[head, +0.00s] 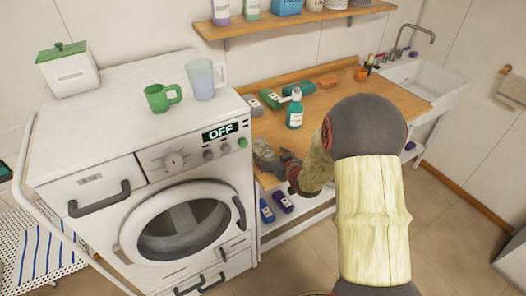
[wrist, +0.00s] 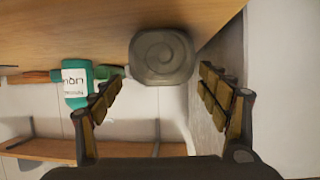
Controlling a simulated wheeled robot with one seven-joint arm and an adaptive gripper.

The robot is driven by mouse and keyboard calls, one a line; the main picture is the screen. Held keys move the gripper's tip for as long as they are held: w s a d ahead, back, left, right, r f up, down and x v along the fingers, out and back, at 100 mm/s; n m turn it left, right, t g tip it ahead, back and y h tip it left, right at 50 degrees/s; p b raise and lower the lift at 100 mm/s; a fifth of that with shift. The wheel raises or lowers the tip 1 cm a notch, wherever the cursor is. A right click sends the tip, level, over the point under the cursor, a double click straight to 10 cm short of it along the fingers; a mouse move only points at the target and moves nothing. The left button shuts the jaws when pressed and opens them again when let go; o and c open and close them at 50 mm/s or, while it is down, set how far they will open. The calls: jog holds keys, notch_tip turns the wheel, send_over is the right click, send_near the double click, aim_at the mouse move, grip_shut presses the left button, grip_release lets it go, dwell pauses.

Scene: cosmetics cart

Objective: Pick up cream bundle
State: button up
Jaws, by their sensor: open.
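No label marks anything as the cream bundle, so I cannot tell for sure which thing it is. A grey block-like item (head: 252,104) lies on the wooden counter beside the washing machine. In the wrist view what looks like the same item (wrist: 162,56) shows a rounded-square end with a spiral mark. A green item (head: 270,99) lies just right of it, and a teal pump bottle (head: 295,114) stands further right. My gripper (head: 265,155) is at the counter's front left edge. Its fingers (wrist: 168,95) are open and empty, with the grey item ahead between them.
The washing machine (head: 190,150) walls off the left side, with a green mug (head: 162,97) and a pale cup (head: 206,78) on top. A wall shelf (head: 290,20) hangs above.

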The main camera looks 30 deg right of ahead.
aim_at(263, 151)
jog(key=b+x, duration=0.1)
jog(key=x, duration=0.4)
jog(key=shift+w+a+f+b, duration=0.1)
jog(key=shift+a+f+b, duration=0.1)
jog(key=shift+f+b, duration=0.15)
jog(key=shift+w, duration=0.4)
jog(key=shift+c, duration=1)
jog(key=c, duration=1.1)
jog(key=shift+c, duration=0.5)
